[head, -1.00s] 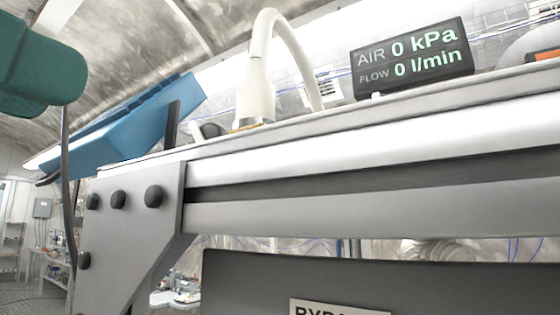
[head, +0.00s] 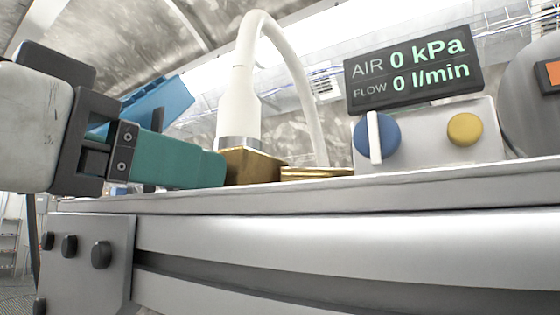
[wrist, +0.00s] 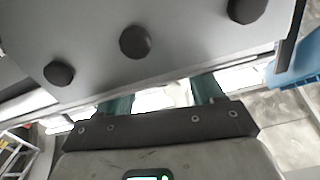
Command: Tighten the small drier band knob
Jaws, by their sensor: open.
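I cannot tell which part is the small drier band knob. A box on the bench carries a round blue knob with a white bar (head: 377,137) and a smaller yellow knob (head: 464,129). My gripper (head: 222,168) comes in from the left in the head view, its teal fingers seen side-on. The tips are close to a brass block (head: 252,166) under a white hose fitting; contact cannot be told. In the wrist view my gripper (wrist: 160,97) is open, with nothing seen between the fingers. Several black knob-like heads (wrist: 135,42) sit on a grey plate beyond them.
A dark display (head: 414,69) reads AIR 0 kPa and FLOW 0 l/min above the knob box. A white hose (head: 290,70) arches behind the brass block. A blue object (head: 165,100) stands behind my gripper. A metal rail (head: 350,240) runs along the bench front.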

